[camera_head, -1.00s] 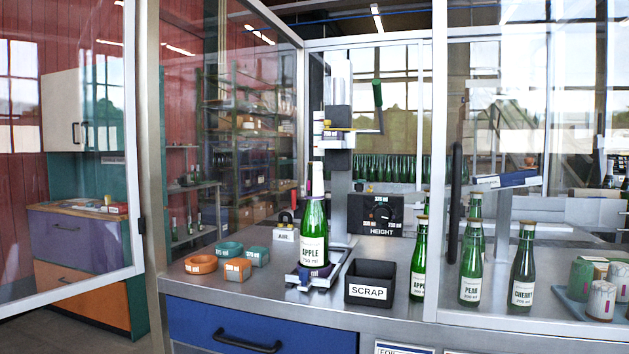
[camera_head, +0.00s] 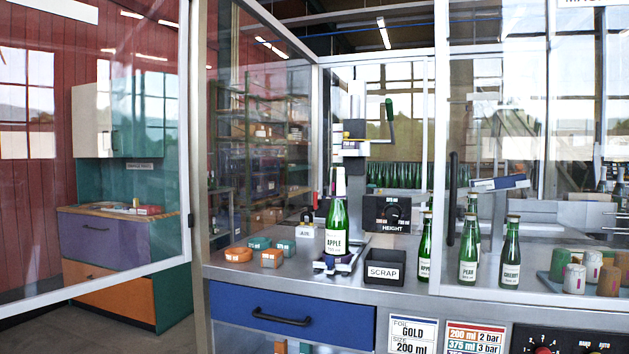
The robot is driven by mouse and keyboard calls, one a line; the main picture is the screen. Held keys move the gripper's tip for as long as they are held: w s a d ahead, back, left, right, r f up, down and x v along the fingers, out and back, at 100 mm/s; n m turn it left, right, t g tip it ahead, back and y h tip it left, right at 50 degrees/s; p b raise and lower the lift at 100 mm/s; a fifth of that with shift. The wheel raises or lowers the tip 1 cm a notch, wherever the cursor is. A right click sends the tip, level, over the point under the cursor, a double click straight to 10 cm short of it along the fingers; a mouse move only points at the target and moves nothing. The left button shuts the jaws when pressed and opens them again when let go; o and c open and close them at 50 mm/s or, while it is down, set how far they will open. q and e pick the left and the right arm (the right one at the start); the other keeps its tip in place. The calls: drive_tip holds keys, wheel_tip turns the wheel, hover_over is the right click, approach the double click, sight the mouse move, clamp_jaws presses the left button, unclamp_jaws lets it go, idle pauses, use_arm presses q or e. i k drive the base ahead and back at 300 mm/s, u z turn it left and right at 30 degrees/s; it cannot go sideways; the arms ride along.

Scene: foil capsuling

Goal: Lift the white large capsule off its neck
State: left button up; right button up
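A green apple bottle (camera_head: 336,232) stands upright in the cradle under the capsuling head. A white large capsule (camera_head: 338,181) sits over its neck, pale against the machine behind it. Neither of my grippers is in the head view.
A black scrap bin (camera_head: 384,268) stands right of the bottle. Orange and teal blocks (camera_head: 259,243) lie to its left. More green bottles (camera_head: 468,255) and several small cylinders (camera_head: 574,278) stand on the right. A glass door (camera_head: 100,150) hangs open at left; framed glass (camera_head: 495,120) covers the right side. The drawer (camera_head: 290,316) below is shut.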

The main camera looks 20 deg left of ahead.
sight(337, 186)
drive_tip(key=u, duration=0.85)
drive_tip(key=i, duration=1.95)
drive_tip(key=z, duration=0.55)
